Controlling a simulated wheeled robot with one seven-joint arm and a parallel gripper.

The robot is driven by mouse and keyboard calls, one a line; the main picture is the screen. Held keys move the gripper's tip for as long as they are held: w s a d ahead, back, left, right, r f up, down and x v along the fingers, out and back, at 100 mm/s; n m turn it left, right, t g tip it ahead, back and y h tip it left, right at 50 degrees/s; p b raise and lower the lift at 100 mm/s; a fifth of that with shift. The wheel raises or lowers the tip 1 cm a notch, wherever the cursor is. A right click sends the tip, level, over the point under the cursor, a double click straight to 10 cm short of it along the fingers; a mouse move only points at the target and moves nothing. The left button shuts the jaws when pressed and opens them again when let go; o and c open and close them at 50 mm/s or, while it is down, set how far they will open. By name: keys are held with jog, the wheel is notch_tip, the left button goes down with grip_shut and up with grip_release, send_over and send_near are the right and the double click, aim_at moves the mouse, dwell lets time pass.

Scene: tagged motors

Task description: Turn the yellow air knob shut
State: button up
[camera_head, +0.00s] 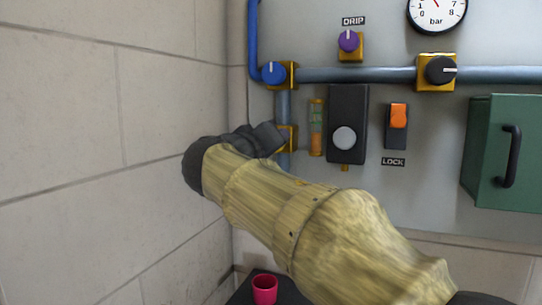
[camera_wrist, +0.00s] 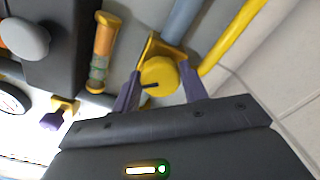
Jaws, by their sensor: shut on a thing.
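The yellow air knob (camera_wrist: 158,73) shows in the wrist view, round, with a short dark mark on its face pointing to the left. It sits on a yellow fitting at the end of a grey pipe (camera_wrist: 184,18). My gripper (camera_wrist: 160,80) has one finger on each side of the knob and is shut on it. In the head view, my gripper (camera_head: 268,139) reaches the yellow fitting (camera_head: 289,139) on the vertical pipe below the blue knob (camera_head: 273,72). The yellow knob itself is hidden there behind the gripper.
A sight glass (camera_head: 316,127) and a dark box with a silver button (camera_head: 345,138) are close to the right. An orange switch (camera_head: 398,116) and green cabinet (camera_head: 507,150) stand further right. A block wall (camera_head: 110,110) is close on the left. A red cup (camera_head: 265,289) stands below.

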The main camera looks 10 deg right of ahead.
jog(key=shift+n+b, duration=0.6)
jog(key=shift+n, duration=4.5)
jog(key=o, duration=1)
jog(key=shift+s, duration=0.1)
jog(key=b+v, duration=0.3)
jog(key=v, duration=1.4)
jog(key=shift+r+b, duration=0.1)
jog(key=shift+b, duration=0.3)
jog(key=shift+a, duration=0.1)
